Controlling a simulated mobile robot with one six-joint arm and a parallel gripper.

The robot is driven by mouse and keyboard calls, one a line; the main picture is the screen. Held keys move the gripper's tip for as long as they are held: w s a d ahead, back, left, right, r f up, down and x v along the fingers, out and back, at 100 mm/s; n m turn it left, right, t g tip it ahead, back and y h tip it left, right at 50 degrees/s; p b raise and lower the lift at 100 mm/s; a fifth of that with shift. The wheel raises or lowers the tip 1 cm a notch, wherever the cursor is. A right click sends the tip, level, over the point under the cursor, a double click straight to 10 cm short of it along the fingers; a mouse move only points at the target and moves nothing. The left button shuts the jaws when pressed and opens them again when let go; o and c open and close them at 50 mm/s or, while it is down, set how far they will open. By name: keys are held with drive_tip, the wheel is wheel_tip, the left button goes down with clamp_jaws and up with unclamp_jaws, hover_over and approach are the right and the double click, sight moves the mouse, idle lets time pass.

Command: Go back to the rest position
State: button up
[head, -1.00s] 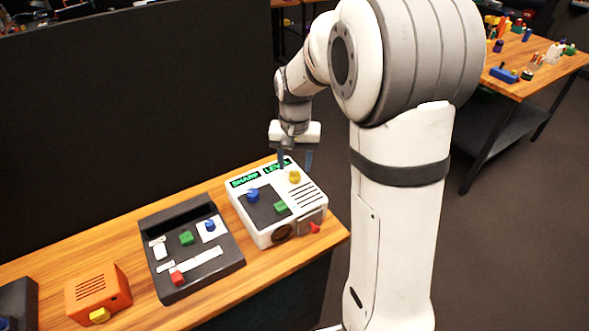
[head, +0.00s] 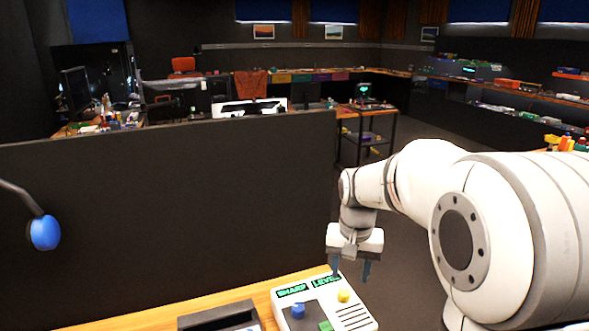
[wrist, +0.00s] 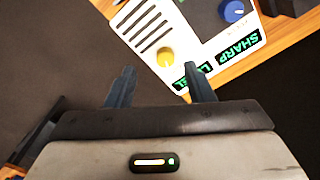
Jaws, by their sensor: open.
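My gripper (head: 351,271) is open and empty, its two blue-grey fingers pointing down above the back right edge of the white panel box (head: 361,317). In the wrist view the fingers (wrist: 160,88) are spread apart, with the white box (wrist: 140,20) beyond them. The box carries a yellow knob (head: 344,296), a blue knob (head: 298,310), a green button (head: 325,326) and green-lit labels reading SHARP and LEVEL. The yellow knob (wrist: 165,57) lies beyond the gap between the fingers, apart from them. The lower part of the box is cut off in the head view.
A dark panel box (head: 215,318) stands left of the white one on the wooden table (head: 150,318). A tall black partition (head: 170,210) rises behind the table. A blue lamp-like object (head: 44,232) hangs at the left. Desks and shelves stand far back.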

drive_tip(key=s+r+n+t, duration=0.1)
drive_tip(key=s+n+t, duration=0.1)
drive_tip(key=s, duration=1.6)
drive_tip(key=shift+s+d+r+n+p, duration=0.15)
drive_tip(key=shift+s+r+n+p, duration=0.1)
drive_tip(key=shift+n+p, duration=0.25)
idle(0.8)
